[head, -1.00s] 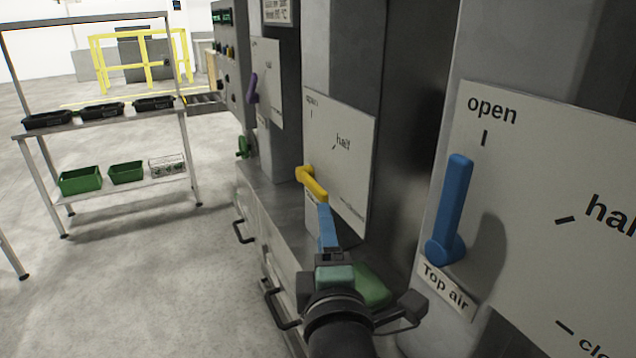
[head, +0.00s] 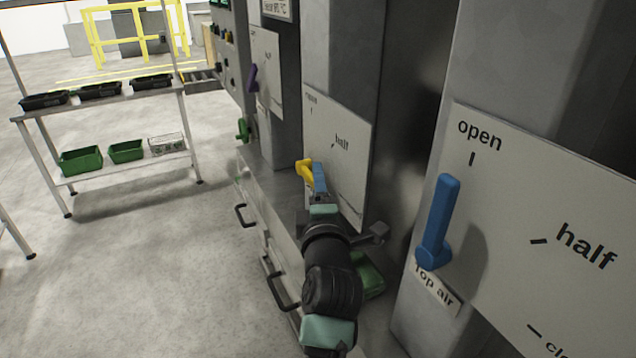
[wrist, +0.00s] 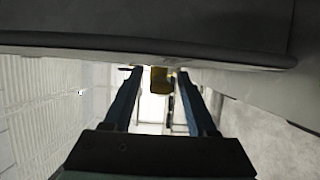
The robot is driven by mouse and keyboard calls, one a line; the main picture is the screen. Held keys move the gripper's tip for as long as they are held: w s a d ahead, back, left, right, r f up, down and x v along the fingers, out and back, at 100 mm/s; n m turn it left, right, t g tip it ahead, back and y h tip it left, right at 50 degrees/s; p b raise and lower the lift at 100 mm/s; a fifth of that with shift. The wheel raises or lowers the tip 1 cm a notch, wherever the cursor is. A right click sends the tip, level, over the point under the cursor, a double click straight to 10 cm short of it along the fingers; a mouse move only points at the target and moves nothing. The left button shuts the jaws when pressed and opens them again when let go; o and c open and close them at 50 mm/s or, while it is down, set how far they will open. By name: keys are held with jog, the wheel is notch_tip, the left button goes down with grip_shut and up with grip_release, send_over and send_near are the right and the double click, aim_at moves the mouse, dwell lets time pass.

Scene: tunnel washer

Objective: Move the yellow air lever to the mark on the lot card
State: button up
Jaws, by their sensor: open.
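The yellow air lever (head: 304,170) sits on a pale scale plate (head: 350,135) on the middle machine panel. The plate has marks for "open" at upper left and "half" further right; its lower part is partly hidden by my arm. My gripper (head: 314,174) is at the lever, its blue fingers overlapping it in the head view. In the wrist view the yellow lever (wrist: 159,80) shows between the tips of the two open fingers (wrist: 157,92). I cannot tell whether either finger touches it. I cannot make out a lot card with a readable mark.
A blue "Top air" lever (head: 437,222) stands near upright on the nearer plate at right. A purple lever (head: 253,78) is on the farther panel. A green handle (head: 368,275) lies beside my arm. Door handles (head: 277,290) stick out below.

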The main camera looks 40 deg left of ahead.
grip_shut()
dwell(1.4)
